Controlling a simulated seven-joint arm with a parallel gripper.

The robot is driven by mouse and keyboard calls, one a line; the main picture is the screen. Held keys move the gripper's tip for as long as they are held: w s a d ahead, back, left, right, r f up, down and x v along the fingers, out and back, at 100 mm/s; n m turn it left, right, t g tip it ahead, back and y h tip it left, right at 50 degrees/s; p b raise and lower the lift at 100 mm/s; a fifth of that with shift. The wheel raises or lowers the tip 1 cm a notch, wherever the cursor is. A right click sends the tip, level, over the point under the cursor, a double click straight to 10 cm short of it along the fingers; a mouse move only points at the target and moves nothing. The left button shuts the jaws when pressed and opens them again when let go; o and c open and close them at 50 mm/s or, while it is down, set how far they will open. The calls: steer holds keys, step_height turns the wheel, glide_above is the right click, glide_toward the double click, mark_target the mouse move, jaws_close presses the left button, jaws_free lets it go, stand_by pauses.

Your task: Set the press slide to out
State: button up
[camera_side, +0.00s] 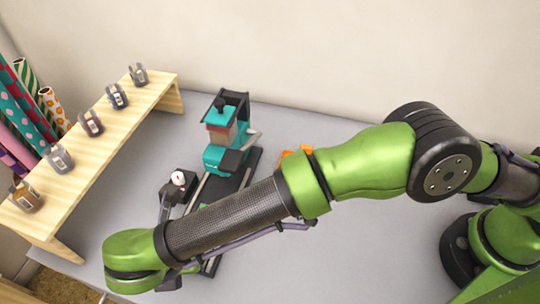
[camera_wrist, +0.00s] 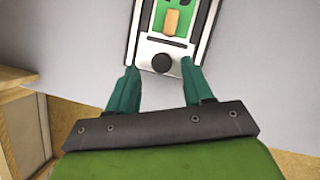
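The teal press (camera_side: 225,150) stands on a dark base with pale rails in the side view. My arm hides the front of it there. In the wrist view the press slide (camera_wrist: 151,48) is a white-framed plate with a green panel and a tan block on it. A round black knob (camera_wrist: 162,62) sits at its near end. My gripper (camera_wrist: 158,68) is open, its two teal fingers apart, with the tips near either side of the slide's near end and the knob between them. I cannot tell whether they touch it. The fingers are hidden in the side view.
A wooden shelf (camera_side: 103,135) with several small stamps runs along the left. Patterned paper rolls (camera_side: 27,110) stand behind it. A white-faced gauge (camera_side: 178,179) is left of the press. An orange item (camera_side: 290,154) lies right of it. The grey table (camera_side: 350,270) is clear at the front right.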

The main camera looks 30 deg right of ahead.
steer(key=v, duration=1.6)
steer(key=shift+s+r, duration=0.15)
steer(key=shift+r, duration=0.2)
